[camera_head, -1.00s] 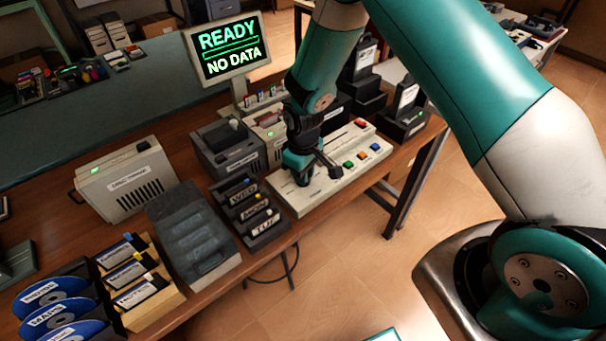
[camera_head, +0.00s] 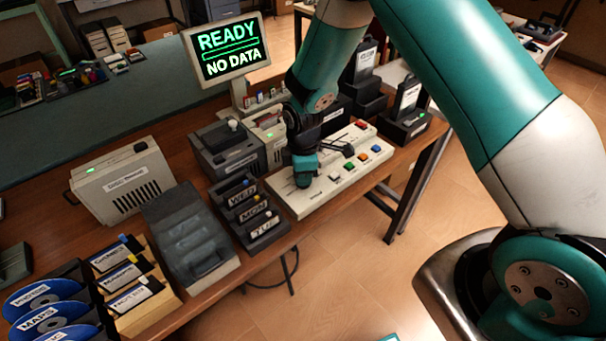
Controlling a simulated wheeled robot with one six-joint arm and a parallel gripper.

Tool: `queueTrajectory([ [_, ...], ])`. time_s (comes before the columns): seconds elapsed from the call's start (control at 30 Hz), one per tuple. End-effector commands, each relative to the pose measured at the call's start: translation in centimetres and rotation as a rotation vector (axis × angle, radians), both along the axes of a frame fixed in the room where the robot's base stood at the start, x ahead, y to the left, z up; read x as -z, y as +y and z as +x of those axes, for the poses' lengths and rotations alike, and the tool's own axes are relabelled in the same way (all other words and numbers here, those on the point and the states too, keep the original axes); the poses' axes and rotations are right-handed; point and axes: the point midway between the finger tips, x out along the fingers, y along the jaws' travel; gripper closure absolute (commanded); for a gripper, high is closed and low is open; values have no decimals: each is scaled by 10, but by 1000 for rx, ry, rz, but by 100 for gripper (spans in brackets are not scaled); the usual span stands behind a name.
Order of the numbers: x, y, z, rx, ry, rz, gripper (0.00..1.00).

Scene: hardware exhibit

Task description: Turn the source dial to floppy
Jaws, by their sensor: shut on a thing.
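The cream control panel (camera_head: 322,194) lies near the front edge of the wooden bench, with a row of coloured buttons along its right part. My gripper (camera_head: 304,181) points down onto the left part of this panel. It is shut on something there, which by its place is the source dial. The gripper hides the dial and its pointer, so I cannot read its setting.
A dark drive box (camera_head: 228,150) stands close left of my gripper. A rack of labelled cartridges (camera_head: 247,210) is left of the panel. A lidded grey case (camera_head: 190,238), a floppy box (camera_head: 150,300) and a cream unit (camera_head: 122,182) stand farther left. Black holders (camera_head: 405,124) stand at right.

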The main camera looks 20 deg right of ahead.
Motion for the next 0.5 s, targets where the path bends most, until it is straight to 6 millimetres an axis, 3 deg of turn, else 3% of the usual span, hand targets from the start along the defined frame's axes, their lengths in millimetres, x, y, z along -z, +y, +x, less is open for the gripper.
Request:
queueTrajectory([
  [0.5, -1, 0, 1, -40, -2, 1, 100],
])
